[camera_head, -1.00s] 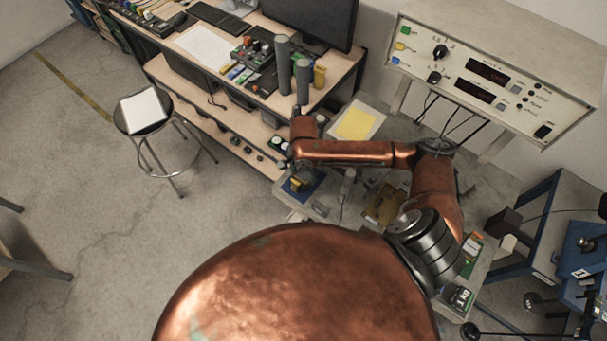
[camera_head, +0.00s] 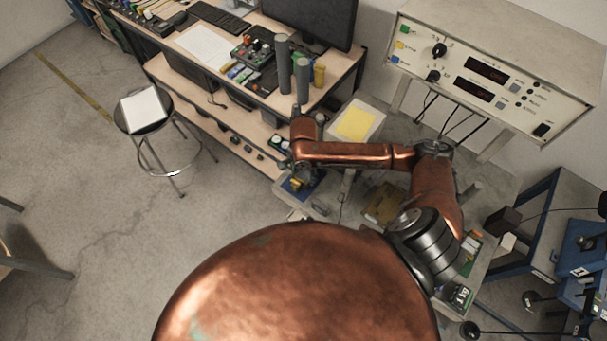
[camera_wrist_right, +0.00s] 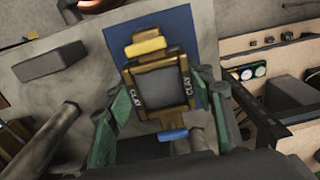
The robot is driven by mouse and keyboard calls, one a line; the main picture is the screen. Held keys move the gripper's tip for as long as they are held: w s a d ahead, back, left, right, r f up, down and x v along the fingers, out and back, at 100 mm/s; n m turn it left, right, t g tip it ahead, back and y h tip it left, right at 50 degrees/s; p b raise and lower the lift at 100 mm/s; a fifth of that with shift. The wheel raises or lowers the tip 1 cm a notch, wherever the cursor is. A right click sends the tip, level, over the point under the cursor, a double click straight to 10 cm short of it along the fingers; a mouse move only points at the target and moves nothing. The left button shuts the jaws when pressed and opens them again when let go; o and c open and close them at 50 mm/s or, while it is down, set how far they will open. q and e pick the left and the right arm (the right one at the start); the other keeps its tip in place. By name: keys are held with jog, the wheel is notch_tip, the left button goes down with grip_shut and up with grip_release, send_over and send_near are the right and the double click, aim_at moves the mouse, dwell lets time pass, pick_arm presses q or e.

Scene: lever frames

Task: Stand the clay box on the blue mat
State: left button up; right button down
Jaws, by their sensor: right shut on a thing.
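The clay box (camera_wrist_right: 161,87) is a dark, framed box marked CLAY on two sides, with a yellow piece at its upper end and a blue piece at its lower end in the right wrist view. My right gripper (camera_wrist_right: 160,106) has its green fingers on either side of it and is shut on it. The blue mat (camera_wrist_right: 204,35) lies behind the box, which covers much of it. In the head view the mat (camera_head: 311,189) shows under my right gripper (camera_head: 297,181). I cannot tell whether the box touches the mat. My left gripper is out of view.
A grey block (camera_wrist_right: 50,62) lies left of the mat in the wrist view. A tray with a yellow sheet (camera_head: 355,124) stands behind my right arm. A wooden workbench (camera_head: 262,92) is at the back left, and a stool (camera_head: 144,113) stands on open floor.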

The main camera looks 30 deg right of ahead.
aim_at(303, 176)
jog(key=shift+s+f, duration=0.15)
jog(key=shift+f, duration=0.25)
jog(key=shift+s+f, duration=0.1)
jog(key=shift+f, duration=0.15)
jog(key=c, duration=1.3)
grip_release()
jog(key=o, duration=0.4)
jog(key=shift+w, duration=0.2)
jog(key=shift+o, duration=0.2)
jog(key=shift+r, duration=0.1)
notch_tip(303, 176, up, 12)
